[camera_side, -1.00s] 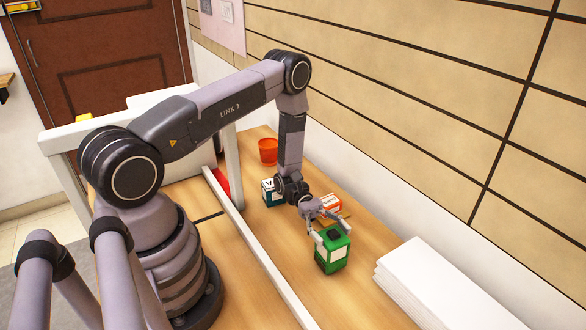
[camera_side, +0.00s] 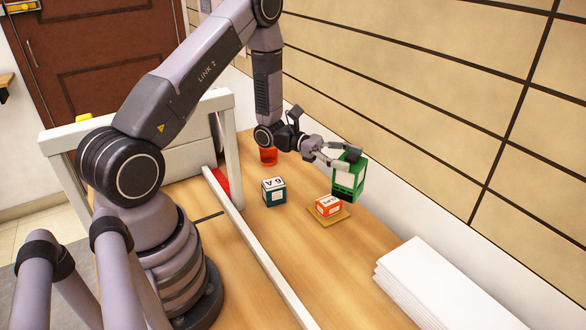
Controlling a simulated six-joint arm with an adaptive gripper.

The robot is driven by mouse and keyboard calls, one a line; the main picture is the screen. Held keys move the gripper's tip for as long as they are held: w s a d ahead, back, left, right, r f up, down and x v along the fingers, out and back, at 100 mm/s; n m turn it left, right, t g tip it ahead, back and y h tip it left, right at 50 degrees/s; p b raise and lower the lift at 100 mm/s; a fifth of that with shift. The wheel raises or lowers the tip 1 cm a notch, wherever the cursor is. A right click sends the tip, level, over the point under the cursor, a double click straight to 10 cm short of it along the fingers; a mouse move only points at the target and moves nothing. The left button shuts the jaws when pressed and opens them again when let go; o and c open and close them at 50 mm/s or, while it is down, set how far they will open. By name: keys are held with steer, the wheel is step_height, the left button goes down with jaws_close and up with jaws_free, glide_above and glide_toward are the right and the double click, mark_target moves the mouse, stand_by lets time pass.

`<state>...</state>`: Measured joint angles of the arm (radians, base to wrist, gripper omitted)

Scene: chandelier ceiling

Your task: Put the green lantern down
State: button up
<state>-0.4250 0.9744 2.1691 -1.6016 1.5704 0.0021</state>
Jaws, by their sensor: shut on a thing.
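The green lantern (camera_side: 348,178) has a green frame, pale panels and a dark top. My gripper (camera_side: 345,158) is shut on its upper part. The lantern looks raised above the table (camera_side: 300,245), near the wall and behind the orange and white box. It looks roughly upright. The exact gap under it cannot be told from this view.
An orange and white box (camera_side: 328,206) sits on a small tan mat (camera_side: 343,216). A teal and white box (camera_side: 273,192) stands left of it. A white stack (camera_side: 440,285) lies at front right. Open tabletop lies in front of the boxes.

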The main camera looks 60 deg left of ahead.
steer(key=w+a+n+t, duration=0.1)
steer(key=a+r+n+t+y, duration=0.1)
steer(key=shift+w+a+r+t+y, duration=0.15)
steer(key=shift+w+a+t+y, duration=0.15)
steer(key=shift+w+a+t, duration=0.1)
steer(key=s+d+m+g+h, duration=0.1)
steer(key=s+d+m+g, duration=0.35)
steer(key=s+g, duration=0.3)
steer(key=s+d+m+g+h, duration=0.2)
steer(key=s+d+m+g, duration=0.1)
steer(key=s+m+g, duration=0.4)
steer(key=s+a+f+m+g+y, duration=0.2)
steer(key=s+a+m+g+y, duration=0.65)
steer(key=m+g+y, duration=0.4)
steer(key=w+a+f+m+t+y, duration=0.1)
steer(key=w+a+m+t+y, duration=0.5)
steer(key=a+y, duration=0.6)
steer(key=w+a+m+t+y, duration=0.3)
steer(key=w+a+m+y, duration=0.55)
steer(key=a, duration=0.65)
step_height(320, 180, down, 10)
steer(key=s+y, duration=0.1)
steer(key=shift+s+a+f+t, duration=0.15)
steer(key=shift+s+a+t, duration=0.15)
steer(key=shift+s+a, duration=0.05)
steer(key=shift+f, duration=0.15)
steer(key=shift+f, duration=0.35)
